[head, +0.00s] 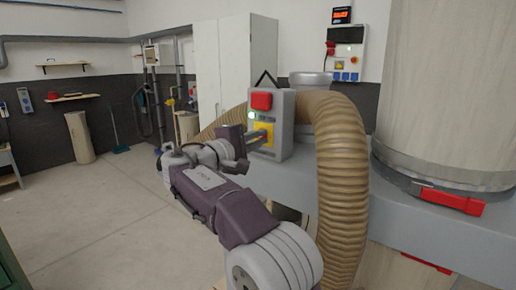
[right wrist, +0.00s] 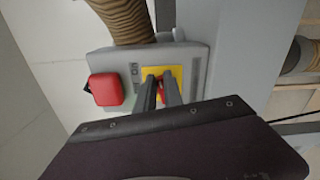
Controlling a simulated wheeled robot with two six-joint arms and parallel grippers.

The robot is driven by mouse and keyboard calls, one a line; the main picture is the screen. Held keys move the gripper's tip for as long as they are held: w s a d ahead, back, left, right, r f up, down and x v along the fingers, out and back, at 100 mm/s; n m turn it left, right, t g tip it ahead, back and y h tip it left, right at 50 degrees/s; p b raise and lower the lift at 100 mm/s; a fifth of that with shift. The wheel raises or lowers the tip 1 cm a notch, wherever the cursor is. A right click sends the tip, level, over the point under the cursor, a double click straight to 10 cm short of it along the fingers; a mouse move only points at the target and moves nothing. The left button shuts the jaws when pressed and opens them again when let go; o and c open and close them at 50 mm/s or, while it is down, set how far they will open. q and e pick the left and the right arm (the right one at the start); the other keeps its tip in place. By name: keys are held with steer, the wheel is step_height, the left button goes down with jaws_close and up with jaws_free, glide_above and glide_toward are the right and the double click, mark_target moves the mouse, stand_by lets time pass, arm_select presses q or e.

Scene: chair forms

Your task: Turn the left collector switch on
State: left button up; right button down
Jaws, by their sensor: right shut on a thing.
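The collector switch box (head: 285,128) is a grey housing on the front of the grey machine. It carries a red button (head: 261,101) at the top, a small green light (head: 252,115) and a yellow plate (head: 265,129) below. In the right wrist view the yellow plate (right wrist: 149,73) has a red knob (right wrist: 161,84) at its middle, largely hidden by my fingers. My right gripper (head: 262,138) reaches the yellow plate from the left, and its two fingers (right wrist: 161,79) are shut on the red knob. My left gripper is not in view.
A thick ribbed brown hose (head: 343,170) curves down close to the right of the switch box. A large pale collector drum (head: 447,90) with a red latch stands at the right. White cabinets (head: 235,68) stand behind. The floor at left is open.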

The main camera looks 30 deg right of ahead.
steer(key=shift+f+m+b, duration=0.2)
steer(key=shift+m+b, duration=0.55)
steer(key=shift+m, duration=0.15)
steer(key=c, duration=1.5)
jaws_free()
steer(key=shift+o, duration=0.2)
steer(key=b+v, duration=0.1)
steer(key=v, duration=0.8)
